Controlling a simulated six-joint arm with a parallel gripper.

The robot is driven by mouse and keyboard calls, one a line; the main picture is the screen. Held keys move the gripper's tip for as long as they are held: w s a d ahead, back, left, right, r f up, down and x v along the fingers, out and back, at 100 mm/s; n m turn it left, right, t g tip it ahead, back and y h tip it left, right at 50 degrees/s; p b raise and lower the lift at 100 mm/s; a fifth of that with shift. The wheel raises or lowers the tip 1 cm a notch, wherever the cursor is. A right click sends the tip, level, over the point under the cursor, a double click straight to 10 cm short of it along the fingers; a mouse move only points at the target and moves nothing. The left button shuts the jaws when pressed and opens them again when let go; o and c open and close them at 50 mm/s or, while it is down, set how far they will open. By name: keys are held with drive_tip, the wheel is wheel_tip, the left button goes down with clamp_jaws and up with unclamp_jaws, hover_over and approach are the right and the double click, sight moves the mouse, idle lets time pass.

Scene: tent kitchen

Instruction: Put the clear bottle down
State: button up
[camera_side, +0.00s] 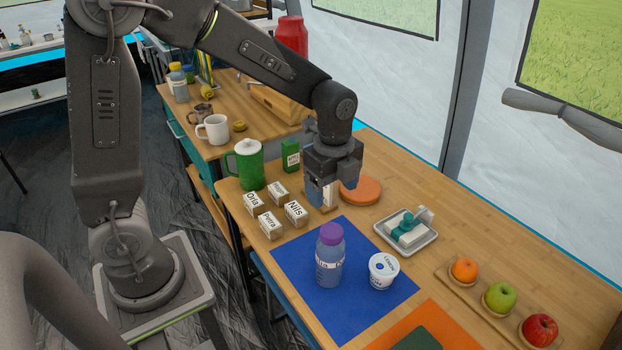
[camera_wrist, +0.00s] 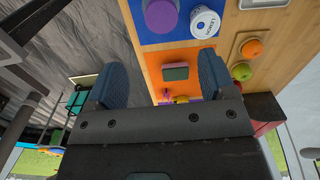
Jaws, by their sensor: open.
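The clear bottle (camera_side: 330,262) stands upright on the blue mat (camera_side: 300,278). It is bluish and see-through, with a purple cap and a white label. In the wrist view, the bottle's purple cap (camera_wrist: 161,16) shows at the top, beyond the fingertips. My gripper (camera_side: 325,193) is open and empty, behind the bottle and apart from it in the side view. Both fingers of my gripper (camera_wrist: 161,82) show spread in the wrist view, with nothing between them.
A white lemon tub (camera_side: 383,271) stands close right of the bottle. A butter dish (camera_side: 407,231) and a fruit board (camera_side: 466,292) are right. An orange mat (camera_side: 455,326) lies in front.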

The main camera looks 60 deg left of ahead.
drive_tip(key=s+a+r+n+t, duration=0.1)
drive_tip(key=s+r+n+t, duration=0.1)
drive_tip(key=s+r+n, duration=0.3)
drive_tip(key=s+a+r+n+t, duration=0.1)
drive_tip(key=s+r+n+t, duration=0.2)
drive_tip(key=s+n, duration=0.7)
wheel_tip(320, 180, up, 3)
drive_tip(key=shift+s+f+n, duration=0.1)
drive_tip(key=shift+s+n, duration=0.05)
drive_tip(key=shift+n, duration=1.05)
